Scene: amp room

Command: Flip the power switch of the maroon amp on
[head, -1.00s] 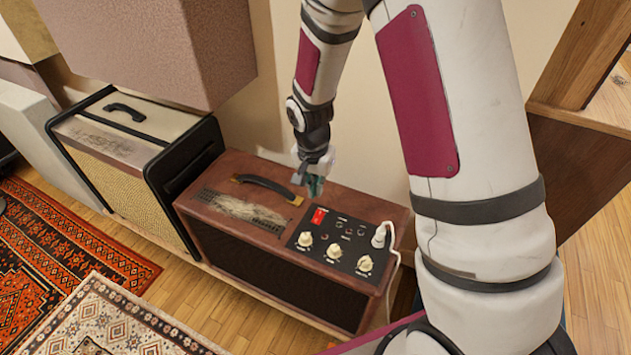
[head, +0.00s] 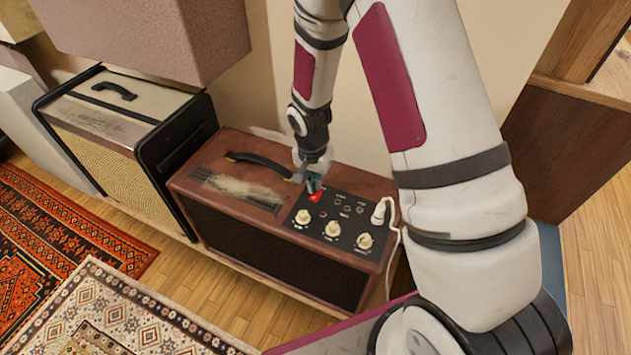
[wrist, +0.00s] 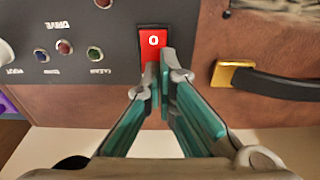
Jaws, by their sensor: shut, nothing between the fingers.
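The maroon amp (head: 225,169) stands on the floor against the wall, with a dark control panel (head: 322,234) on its top right. Its red power switch (head: 315,197) is at the back left corner of that panel. In the wrist view the switch (wrist: 153,40) shows a white "0" mark, and its near part is hidden by the fingertips. My gripper (head: 312,186) is shut and empty, with its teal fingers over the switch. In the wrist view the fingertips (wrist: 164,76) overlap the switch's near end; I cannot tell whether they touch it.
The amp's black handle (head: 262,165), with a brass end (wrist: 232,74), is close beside my gripper. A white plug (head: 379,212) with a cable is at the panel's right. A cream and black amp (head: 120,120) stands left. Patterned rugs (head: 110,310) cover the floor in front.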

